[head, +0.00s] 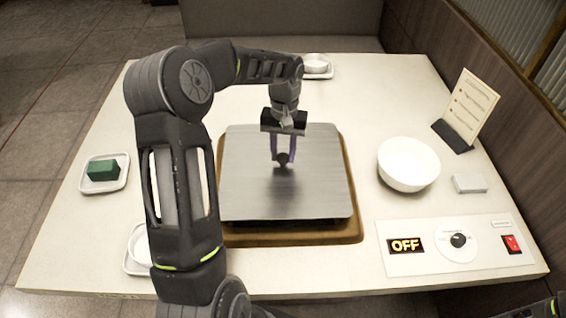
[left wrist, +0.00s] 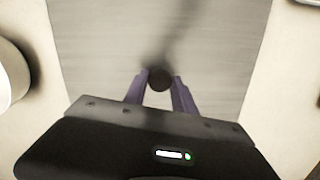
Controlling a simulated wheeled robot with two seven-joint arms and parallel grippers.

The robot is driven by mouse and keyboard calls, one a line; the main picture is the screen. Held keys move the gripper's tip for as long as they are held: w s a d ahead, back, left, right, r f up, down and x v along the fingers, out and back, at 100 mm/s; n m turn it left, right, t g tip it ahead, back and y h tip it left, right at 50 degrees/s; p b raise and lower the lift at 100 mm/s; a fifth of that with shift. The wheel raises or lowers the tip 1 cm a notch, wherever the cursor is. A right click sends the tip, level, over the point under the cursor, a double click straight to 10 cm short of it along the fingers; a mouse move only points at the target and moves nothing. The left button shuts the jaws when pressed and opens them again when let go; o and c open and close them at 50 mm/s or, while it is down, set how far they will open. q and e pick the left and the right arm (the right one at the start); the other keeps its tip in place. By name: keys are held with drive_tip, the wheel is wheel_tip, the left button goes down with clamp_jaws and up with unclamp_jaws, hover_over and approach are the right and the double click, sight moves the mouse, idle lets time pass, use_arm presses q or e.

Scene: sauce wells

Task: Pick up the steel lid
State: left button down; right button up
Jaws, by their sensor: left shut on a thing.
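The steel lid (head: 250,190) is a flat brushed-metal square with a dark round knob (head: 283,158) near its middle. It lies level over the brown wooden base (head: 300,239) at the middle of the table. My left gripper (head: 283,157) comes down from above with its purple fingers on either side of the knob and is shut on it. In the left wrist view the knob (left wrist: 159,79) sits between the fingertips, with the lid (left wrist: 100,45) filling the background. What lies under the lid is hidden. My right gripper is not in view.
A white bowl (head: 408,165), a small pale block (head: 469,183) and a menu stand (head: 466,110) are at the right. A control panel (head: 455,246) reads OFF. A dish with a green block (head: 103,170) is at the left. My arm partly hides a saucer (head: 137,262).

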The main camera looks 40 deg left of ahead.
sight(283, 156)
use_arm(q)
wheel_tip(283, 156, up, 5)
drive_tip(key=shift+r, duration=0.2)
idle(0.6)
